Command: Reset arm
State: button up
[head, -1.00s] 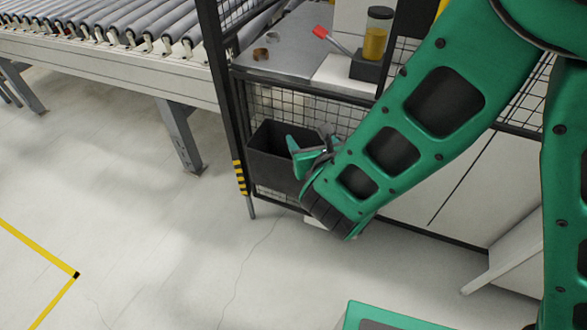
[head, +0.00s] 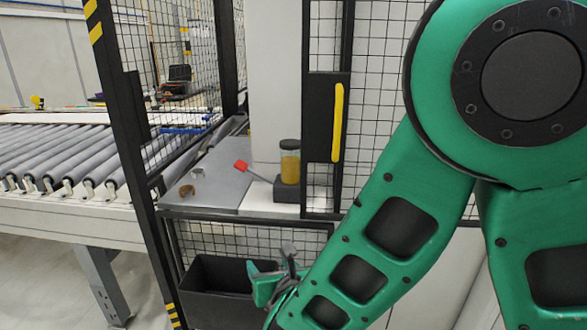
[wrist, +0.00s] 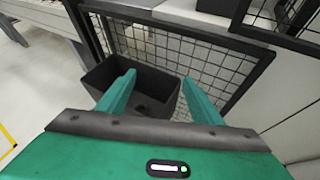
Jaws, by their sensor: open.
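My green arm crosses the right side of the head view. My gripper (head: 262,283) is at its lower end, in front of a dark open bin (head: 215,272). In the wrist view my gripper (wrist: 160,95) shows two green fingers spread apart with nothing between them. The bin (wrist: 100,75) lies beyond the fingertips, and a small dark shape (wrist: 145,105) is inside it, too dim to name.
A roller conveyor (head: 70,165) stands at the left. Black mesh fencing (head: 380,100) surrounds the station.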

jog(key=w+d+r+m+h, duration=0.1)
jog(key=w+d+m+h, duration=0.2)
jog(key=d+m, duration=0.35)
jog(key=w+d+r+m+h, duration=0.1)
jog(key=w+d+m+h, duration=0.2)
jog(key=d, duration=0.7)
jog(key=s+d+m+g+h, duration=0.1)
jog(key=s+d+m+g, duration=0.1)
jog(key=d+m, duration=0.65)
jog(key=s+d+m+g+h, duration=0.25)
jog(key=d+m, duration=0.25)
jog(key=d, duration=0.6)
jog(key=s+d+r+m+g+y, duration=0.2)
jog(key=s+d+m, duration=0.4)
jog(key=s+m, duration=0.5)
jog(key=s+d+r+m+g+y, duration=0.2)
jog(key=s+d+m+g, duration=0.3)
jog(key=s+m, duration=0.6)
jog(key=s+d, duration=0.1)
jog(key=s, duration=0.3)
jog(key=shift+s+d+r+m, duration=0.25)
jog(key=shift+s+d+m, duration=0.05)
jog(key=shift+s+m, duration=0.1)
